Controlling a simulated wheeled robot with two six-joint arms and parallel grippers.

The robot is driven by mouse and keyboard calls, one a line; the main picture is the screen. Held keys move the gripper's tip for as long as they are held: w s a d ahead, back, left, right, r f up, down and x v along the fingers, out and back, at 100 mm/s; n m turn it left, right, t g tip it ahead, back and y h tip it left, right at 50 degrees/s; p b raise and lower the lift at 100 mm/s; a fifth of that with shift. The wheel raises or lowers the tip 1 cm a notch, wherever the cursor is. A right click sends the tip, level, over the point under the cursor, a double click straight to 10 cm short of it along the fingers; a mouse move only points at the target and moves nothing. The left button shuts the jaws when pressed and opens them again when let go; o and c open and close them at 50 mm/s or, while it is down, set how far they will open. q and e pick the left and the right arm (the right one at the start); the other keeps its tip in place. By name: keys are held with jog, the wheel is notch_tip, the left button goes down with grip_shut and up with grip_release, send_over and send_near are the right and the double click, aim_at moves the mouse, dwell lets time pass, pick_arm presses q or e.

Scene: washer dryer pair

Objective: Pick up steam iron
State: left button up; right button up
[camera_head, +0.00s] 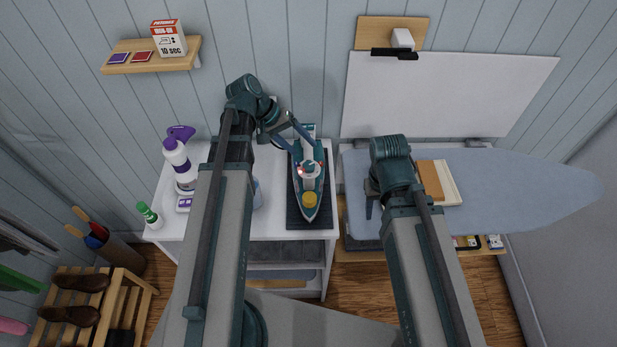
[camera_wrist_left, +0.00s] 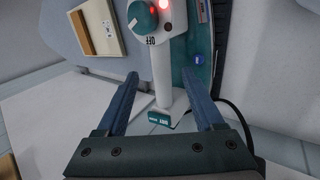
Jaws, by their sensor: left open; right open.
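The steam iron (camera_head: 309,185), teal and white with a yellow cap near its tip, lies on a dark mat (camera_head: 324,214) on the white cabinet. A red light glows on it. My left gripper (camera_head: 300,134) is open at the iron's rear end. In the left wrist view, the open fingers (camera_wrist_left: 161,78) stand either side of the iron's white handle (camera_wrist_left: 163,72), with gaps on both sides; the dial and "OFF" label show beyond. My right gripper (camera_head: 370,203) is open over the ironing board's left end, partly hidden by its arm.
An ironing board (camera_head: 525,185) with a book or folder (camera_head: 438,182) stands right. Spray and detergent bottles (camera_head: 180,163) and a small green-capped bottle (camera_head: 149,214) stand left on the cabinet. A wall shelf (camera_head: 180,65) holds a box. A black cord runs beside the iron.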

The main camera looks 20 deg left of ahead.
aim_at(305, 151)
pick_arm(q)
jog(key=shift+a+b+x, duration=0.15)
jog(key=shift+b+x, duration=0.85)
jog(key=shift+x, duration=0.1)
jog(key=shift+a+b+x, duration=0.15)
jog(key=shift+b+x, duration=0.85)
jog(key=shift+x, duration=0.1)
pick_arm(e)
jog(key=shift+f, duration=2)
pick_arm(q)
jog(key=shift+w+d+f, duration=0.15)
jog(key=shift+d+f, duration=0.2)
jog(key=shift+f, duration=0.15)
pick_arm(e)
jog(key=shift+f, duration=0.25)
pick_arm(q)
jog(key=shift+r, duration=0.1)
pick_arm(e)
jog(key=shift+r, duration=0.1)
pick_arm(q)
grip_shut()
